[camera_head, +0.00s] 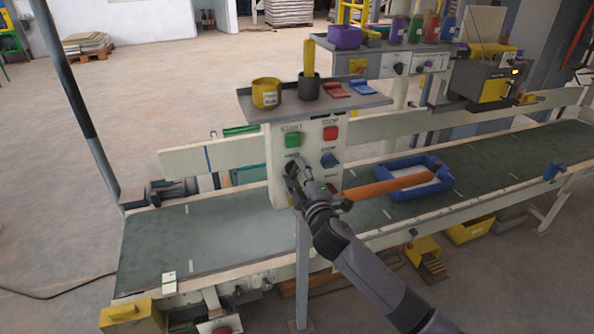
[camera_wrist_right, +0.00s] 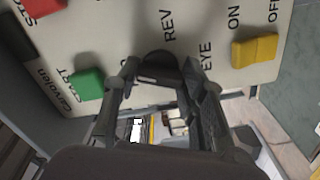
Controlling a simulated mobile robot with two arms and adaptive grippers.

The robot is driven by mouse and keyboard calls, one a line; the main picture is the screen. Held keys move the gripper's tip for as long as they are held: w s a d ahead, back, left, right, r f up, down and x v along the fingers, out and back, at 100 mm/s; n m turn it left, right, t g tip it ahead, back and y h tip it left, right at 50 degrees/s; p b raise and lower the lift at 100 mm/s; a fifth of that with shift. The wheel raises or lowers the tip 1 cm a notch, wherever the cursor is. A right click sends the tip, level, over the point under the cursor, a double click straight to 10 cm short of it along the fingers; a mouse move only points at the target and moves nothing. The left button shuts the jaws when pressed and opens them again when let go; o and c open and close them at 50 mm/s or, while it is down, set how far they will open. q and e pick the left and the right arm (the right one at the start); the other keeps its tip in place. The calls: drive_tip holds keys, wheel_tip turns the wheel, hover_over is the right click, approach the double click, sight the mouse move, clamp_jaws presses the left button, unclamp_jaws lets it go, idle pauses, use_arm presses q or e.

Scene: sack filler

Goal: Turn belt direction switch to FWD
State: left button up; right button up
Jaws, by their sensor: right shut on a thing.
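The belt direction switch, a dark knob (camera_wrist_right: 160,65), sits on the pale control panel (camera_wrist_right: 110,25) in the right wrist view. The word REV reads beside it; FWD is not readable. My right gripper (camera_wrist_right: 163,82) has its fingers on both sides of the knob and is shut on it. My left gripper is not in view.
A shelf (camera_head: 350,101) above holds a yellow cup (camera_head: 266,92). The green belt (camera_head: 170,245) runs behind; a blue tray (camera_head: 437,170) is on it.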

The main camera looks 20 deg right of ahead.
drive_tip(key=n+p, duration=0.1)
drive_tip(key=n, duration=0.4)
drive_tip(key=shift+p, duration=0.35)
idle(0.4)
drive_tip(key=o, duration=1.2)
drive_tip(key=shift+c, duration=0.2)
drive_tip(key=shift+s, duration=0.1)
drive_tip(key=s, duration=1.2)
drive_tip(key=shift+d, duration=0.15)
drive_tip(key=shift+w, duration=0.1)
